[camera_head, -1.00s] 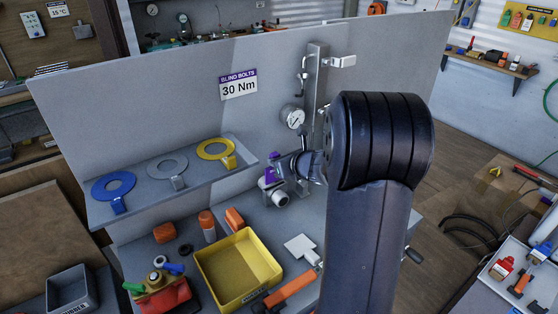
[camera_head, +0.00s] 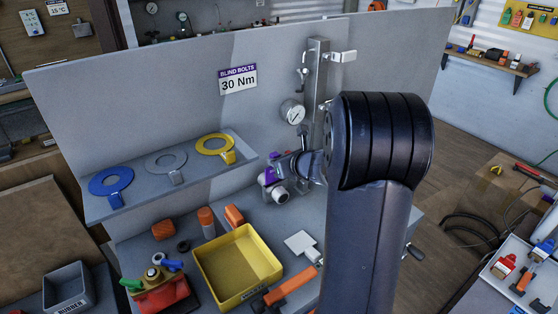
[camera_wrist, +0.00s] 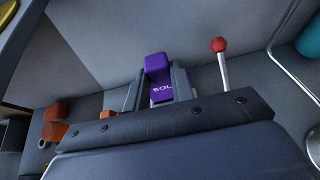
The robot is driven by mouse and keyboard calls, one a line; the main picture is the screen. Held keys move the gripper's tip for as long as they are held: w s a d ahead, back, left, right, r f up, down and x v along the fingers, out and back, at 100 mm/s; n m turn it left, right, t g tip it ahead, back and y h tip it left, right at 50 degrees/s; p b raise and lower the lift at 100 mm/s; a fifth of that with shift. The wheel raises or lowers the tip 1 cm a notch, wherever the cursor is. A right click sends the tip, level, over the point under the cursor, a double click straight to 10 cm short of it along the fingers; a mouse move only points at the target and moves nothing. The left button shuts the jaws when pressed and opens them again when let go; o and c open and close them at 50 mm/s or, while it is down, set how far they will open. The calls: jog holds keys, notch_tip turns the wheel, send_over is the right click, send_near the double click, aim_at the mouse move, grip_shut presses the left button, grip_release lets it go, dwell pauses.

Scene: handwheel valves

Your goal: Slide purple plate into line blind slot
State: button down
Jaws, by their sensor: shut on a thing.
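The purple plate (camera_wrist: 161,75) shows in the wrist view as a purple tab with pale letters, partly "SOL", between the two fingers of my gripper (camera_wrist: 158,88). My gripper is shut on this tab. In the head view only a small purple patch (camera_head: 270,176) shows beside my gripper (camera_head: 281,172), by a pale round pipe end (camera_head: 280,194). My arm covers much of that area. The line blind slot cannot be made out, so I cannot tell whether the plate is in it.
A shelf (camera_head: 140,208) holds a blue plate (camera_head: 97,184), a grey plate (camera_head: 153,163) and a yellow plate (camera_head: 203,143). A yellow tray (camera_head: 216,287) stands on the bench. A gauge (camera_head: 292,112) is above my gripper. A red-knobbed lever (camera_wrist: 219,46) stands right of the tab.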

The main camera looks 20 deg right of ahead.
notch_tip(320, 180, down, 7)
jog(key=b, duration=0.6)
jog(key=shift+r, duration=0.2)
jog(key=c, duration=1.1)
grip_release()
jog(key=shift+c, duration=0.2)
jog(key=v, duration=1.1)
jog(key=shift+p, duration=0.35)
jog(key=shift+w, duration=0.15)
jog(key=r+x, duration=0.1)
jog(key=x, duration=0.9)
jog(key=shift+w, duration=0.35)
